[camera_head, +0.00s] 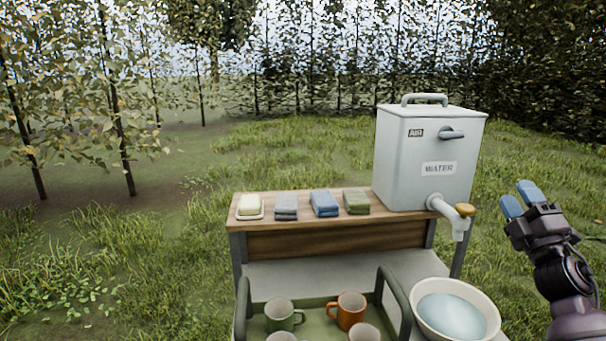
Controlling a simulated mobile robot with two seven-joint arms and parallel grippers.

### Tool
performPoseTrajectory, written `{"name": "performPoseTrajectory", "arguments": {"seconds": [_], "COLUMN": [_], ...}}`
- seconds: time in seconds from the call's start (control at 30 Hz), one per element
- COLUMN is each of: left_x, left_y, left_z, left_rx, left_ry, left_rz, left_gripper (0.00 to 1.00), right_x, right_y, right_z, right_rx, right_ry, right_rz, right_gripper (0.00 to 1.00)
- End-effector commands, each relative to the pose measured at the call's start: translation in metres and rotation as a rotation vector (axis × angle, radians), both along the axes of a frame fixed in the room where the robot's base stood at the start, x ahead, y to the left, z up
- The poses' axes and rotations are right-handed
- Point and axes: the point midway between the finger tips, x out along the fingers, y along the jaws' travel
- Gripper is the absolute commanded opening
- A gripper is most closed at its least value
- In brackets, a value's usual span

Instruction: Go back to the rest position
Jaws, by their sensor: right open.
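My right gripper (518,199) is at the right side of the head view, with blue fingertips pointing up and to the left. It is open and holds nothing. It hangs in the air to the right of the water tank's tap (455,215), apart from it. The white water tank (424,160) stands on the right end of a wooden shelf (305,240). My left gripper is not in the view.
On the shelf are a soap dish (249,214) and grey (286,206), blue (324,203) and green (356,201) folded cloths. Below, a green tray (314,306) holds several mugs, beside a basin (491,311) of water. Grass and trees lie beyond.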

Motion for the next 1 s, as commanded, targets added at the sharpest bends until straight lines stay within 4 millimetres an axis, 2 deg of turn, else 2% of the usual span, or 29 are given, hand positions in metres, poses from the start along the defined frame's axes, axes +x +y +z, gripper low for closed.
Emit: {"name": "performPoseTrajectory", "arguments": {"seconds": [0.1,0.17,0.27,0.47,0.63,0.8,0.87,1.0], "left_x": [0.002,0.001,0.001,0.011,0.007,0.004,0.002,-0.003], "left_y": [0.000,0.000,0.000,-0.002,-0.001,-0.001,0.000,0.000], "left_z": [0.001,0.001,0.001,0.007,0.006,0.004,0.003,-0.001], "left_rx": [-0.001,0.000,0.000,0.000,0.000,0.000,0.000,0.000], "left_ry": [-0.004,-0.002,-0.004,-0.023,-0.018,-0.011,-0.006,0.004], "left_rz": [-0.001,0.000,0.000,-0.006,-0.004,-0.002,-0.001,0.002], "left_gripper": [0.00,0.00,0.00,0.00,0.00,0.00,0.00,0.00], "right_x": [0.001,0.002,0.003,-0.012,-0.043,-0.094,-0.116,-0.173], "right_y": [-0.009,-0.005,0.010,0.039,0.070,0.106,0.119,0.149], "right_z": [0.000,-0.001,-0.024,-0.105,-0.189,-0.274,-0.301,-0.357], "right_rx": [0.144,0.237,0.396,0.673,0.902,1.123,1.194,1.341], "right_ry": [0.016,0.030,0.085,0.257,0.434,0.618,0.678,0.806], "right_rz": [0.010,0.040,0.094,0.159,0.181,0.170,0.161,0.124], "right_gripper": [0.47,0.47,0.47,0.47,0.47,0.47,0.47,0.47]}}
